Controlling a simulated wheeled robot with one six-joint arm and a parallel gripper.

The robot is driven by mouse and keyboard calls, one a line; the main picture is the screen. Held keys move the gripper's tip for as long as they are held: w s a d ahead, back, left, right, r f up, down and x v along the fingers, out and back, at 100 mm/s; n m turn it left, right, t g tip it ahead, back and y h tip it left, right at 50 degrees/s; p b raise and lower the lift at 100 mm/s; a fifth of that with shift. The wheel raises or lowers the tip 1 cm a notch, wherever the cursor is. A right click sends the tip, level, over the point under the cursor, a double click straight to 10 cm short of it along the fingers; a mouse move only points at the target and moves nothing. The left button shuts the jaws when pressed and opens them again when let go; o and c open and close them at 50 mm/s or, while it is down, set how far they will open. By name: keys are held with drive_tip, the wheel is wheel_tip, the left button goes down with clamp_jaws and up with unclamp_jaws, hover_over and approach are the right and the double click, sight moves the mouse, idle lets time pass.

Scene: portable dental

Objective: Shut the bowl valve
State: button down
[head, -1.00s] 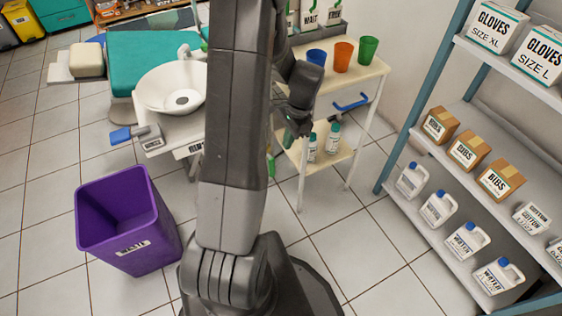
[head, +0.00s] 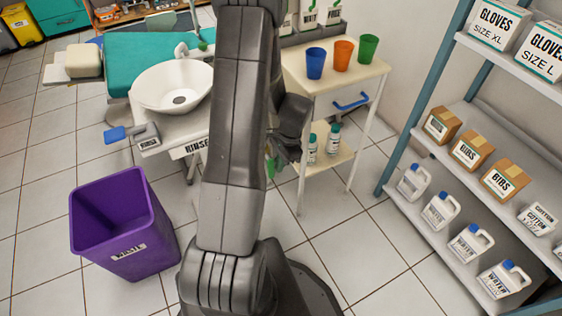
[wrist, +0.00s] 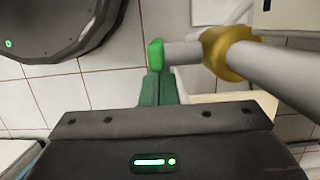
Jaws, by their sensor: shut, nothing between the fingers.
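In the wrist view, a grey pipe with a brass-coloured collar (wrist: 228,53) runs in from the right. A short grey stem reaches left from the collar to a bright green handle (wrist: 155,55), which looks like the bowl valve. My gripper (wrist: 160,78) has dark green fingers, shut with nothing between them. Their tips appear at or just below the green handle; I cannot tell whether they touch it. In the head view, the white bowl (head: 178,88) stands on the rinse unit left of my arm. My arm mostly hides the gripper and valve there.
A cart (head: 325,82) with blue, orange and green cups stands right of my arm. A purple waste bin (head: 125,225) stands at the left. Shelves (head: 400,125) line the right. Tiled floor lies clear between.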

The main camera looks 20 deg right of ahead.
drive_tip(key=shift+a+f+y+p, duration=0.2)
drive_tip(key=shift+y+p, duration=0.1)
drive_tip(key=shift+y, duration=0.4)
drive_tip(key=shift+a+f, duration=0.15)
drive_tip(key=shift+a, duration=0.1)
